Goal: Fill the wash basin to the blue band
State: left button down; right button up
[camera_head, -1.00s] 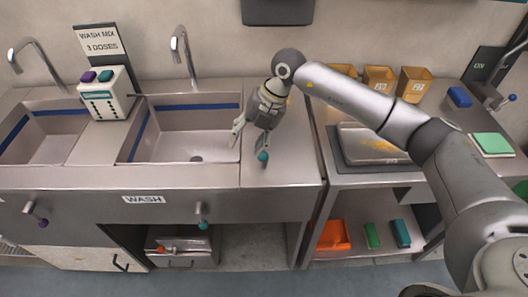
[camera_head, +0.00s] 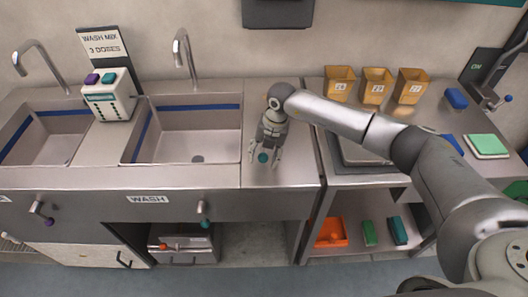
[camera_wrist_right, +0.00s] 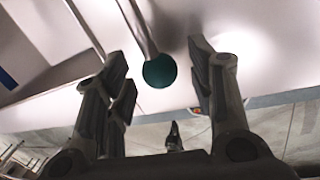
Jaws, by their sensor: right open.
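The wash basin (camera_head: 190,130), behind the WASH label (camera_head: 147,199), is a steel sink with a blue band (camera_head: 195,107) around its upper walls. Its bottom looks bare, with a drain (camera_head: 197,159) showing and no water visible. A curved tap (camera_head: 184,60) stands behind it. My right gripper (camera_head: 264,158) is open and points down over the counter right of the basin. A teal ball knob (camera_head: 263,157) shows between its fingers; in the right wrist view the teal knob (camera_wrist_right: 160,71) sits on a thin stalk, apart from both fingers. My left gripper is out of view.
A dispenser (camera_head: 108,95) with purple and teal buttons stands left of the basin under a "WASH MIX 3 DOSES" sign (camera_head: 102,42). Another teal-knobbed lever (camera_head: 203,215) is on the front panel. Several tan bins (camera_head: 375,86) stand at right.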

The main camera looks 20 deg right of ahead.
jog(key=shift+f, duration=0.15)
jog(key=shift+c, duration=0.4)
grip_shut()
